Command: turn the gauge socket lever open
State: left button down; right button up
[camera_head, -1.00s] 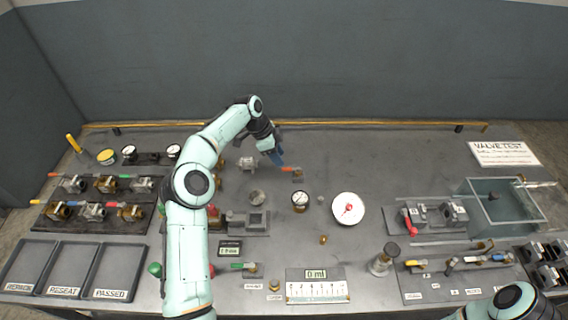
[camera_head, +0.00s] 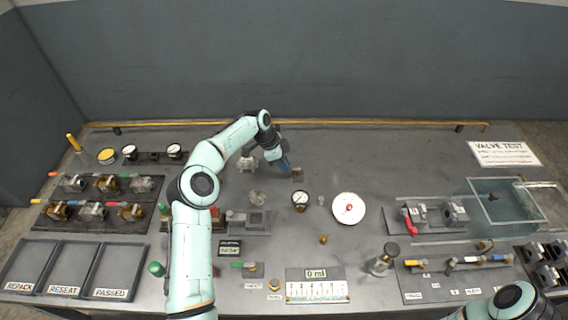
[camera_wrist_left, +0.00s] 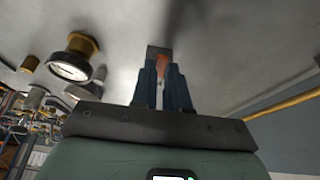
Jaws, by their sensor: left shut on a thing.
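The gauge socket (camera_head: 298,175), a small grey block, stands on the bench at the upper middle in the head view. My left gripper (camera_head: 286,170) is low over the bench at the block's left side. In the left wrist view, my left gripper (camera_wrist_left: 162,85) is shut on the orange lever (camera_wrist_left: 162,64), which shows between the blue fingers. The grey block (camera_wrist_left: 158,51) shows just beyond the fingertips. In the head view the gripper hides the lever, so its exact angle cannot be told. My right gripper is out of view.
A dial gauge (camera_head: 300,200) stands just in front of the socket, and a white round dish (camera_head: 349,208) lies to its right. It also shows in the left wrist view as a brass-topped gauge (camera_wrist_left: 74,62). The bench behind the socket is clear.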

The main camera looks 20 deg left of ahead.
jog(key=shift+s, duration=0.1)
